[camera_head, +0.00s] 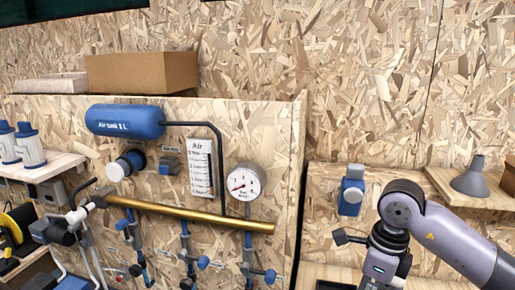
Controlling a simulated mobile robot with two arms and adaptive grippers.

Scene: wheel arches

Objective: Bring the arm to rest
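My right arm comes in from the lower right, with its grey and dark wrist joint (402,205) in front of the board wall. Below the wrist, the dark body of my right gripper (383,266) shows a small lit blue mark and is cut off by the bottom edge. Its fingertips are out of view, so I cannot see whether it is open, shut or holding anything. No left arm or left gripper is clearly visible.
A chipboard panel left of my wrist carries a blue air tank (125,121), a pressure gauge (245,183) and a brass pipe (190,213) with blue valves. A cardboard box (142,72) sits above. A shelf (440,184) with a grey funnel (470,178) is close behind my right arm.

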